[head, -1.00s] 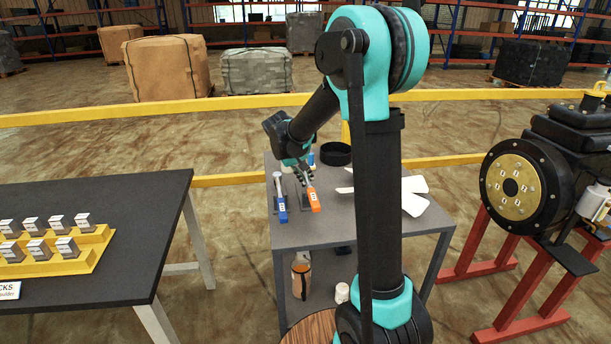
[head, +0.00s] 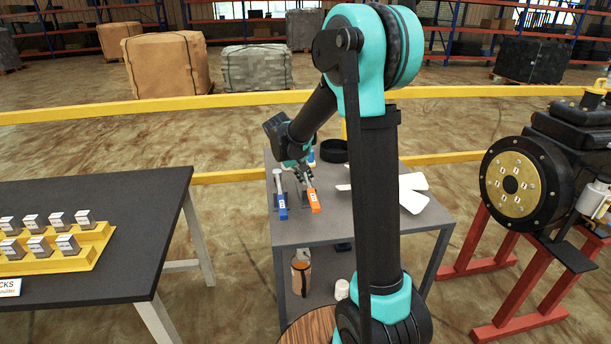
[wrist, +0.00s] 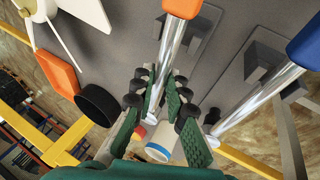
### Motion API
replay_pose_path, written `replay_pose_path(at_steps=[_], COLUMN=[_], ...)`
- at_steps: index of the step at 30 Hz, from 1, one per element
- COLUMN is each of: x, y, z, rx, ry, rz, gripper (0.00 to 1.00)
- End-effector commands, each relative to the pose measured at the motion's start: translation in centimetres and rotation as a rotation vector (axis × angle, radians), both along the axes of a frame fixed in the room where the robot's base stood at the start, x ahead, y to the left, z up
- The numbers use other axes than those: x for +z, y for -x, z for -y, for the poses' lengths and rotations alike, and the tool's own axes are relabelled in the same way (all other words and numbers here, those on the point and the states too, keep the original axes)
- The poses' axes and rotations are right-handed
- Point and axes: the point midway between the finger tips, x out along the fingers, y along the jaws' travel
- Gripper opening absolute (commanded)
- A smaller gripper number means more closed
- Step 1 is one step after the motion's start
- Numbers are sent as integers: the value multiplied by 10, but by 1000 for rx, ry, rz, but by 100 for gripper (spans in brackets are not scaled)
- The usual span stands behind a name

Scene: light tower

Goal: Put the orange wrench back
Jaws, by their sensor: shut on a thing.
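The orange wrench (head: 314,201) has an orange handle with a white label and a silver shaft. In the wrist view its shaft (wrist: 171,60) runs down between my fingers, with the handle at the top edge. My gripper (head: 301,175) is shut on the shaft over the grey table (head: 345,233); the fingers also show in the wrist view (wrist: 172,92). A blue-handled wrench (head: 282,205) lies just left of it in the head view. Dark grey holders (wrist: 262,62) show beneath the wrenches. I cannot tell whether the orange wrench touches its holder.
A black ring (head: 334,151) and a white fan (head: 414,201) share the table. An orange block (wrist: 57,74) shows in the wrist view. A dark table with a yellow rack of blocks (head: 62,262) stands left. An engine on a red stand (head: 520,180) stands right.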

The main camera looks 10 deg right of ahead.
Motion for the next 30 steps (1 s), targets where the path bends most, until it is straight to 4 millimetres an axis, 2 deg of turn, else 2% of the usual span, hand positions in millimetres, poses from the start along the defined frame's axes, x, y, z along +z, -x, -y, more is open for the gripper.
replay_pose_path(at_steps=[12, 13, 18, 30], x=[-14, -15, -14, -10], y=[-1, 0, 0, 1], z=[0, 0, 0, -2], rx=[0, 0, 0, 1], ry=[0, 0, 0, 0], rz=[0, 0, 0, 0], gripper=[0, 14, 36, 38])
